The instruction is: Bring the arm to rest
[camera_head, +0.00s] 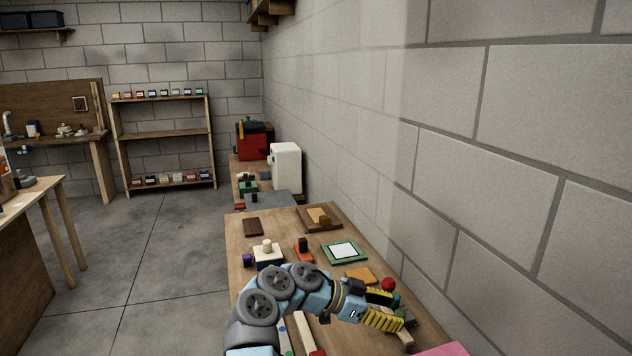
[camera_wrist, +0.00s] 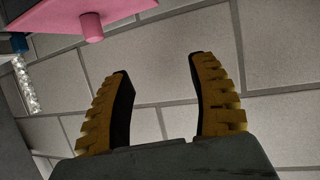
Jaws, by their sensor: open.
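My arm reaches over the wooden workbench (camera_head: 240,237) in the head view. My gripper (camera_head: 402,309), with yellow ribbed fingers, points to the right, toward the block wall. In the wrist view my gripper (camera_wrist: 158,75) is open, its two fingers well apart with nothing between them. A pink object (camera_wrist: 110,12) with a round pink peg is at the top left of that view, apart from the fingers.
Near my gripper in the head view are a red ball (camera_head: 388,284), an orange block (camera_head: 360,275) and a pink surface (camera_head: 444,350). A green-framed board (camera_head: 344,252) and a wooden tray (camera_head: 319,217) lie farther back. Open floor (camera_head: 150,270) is left of the bench.

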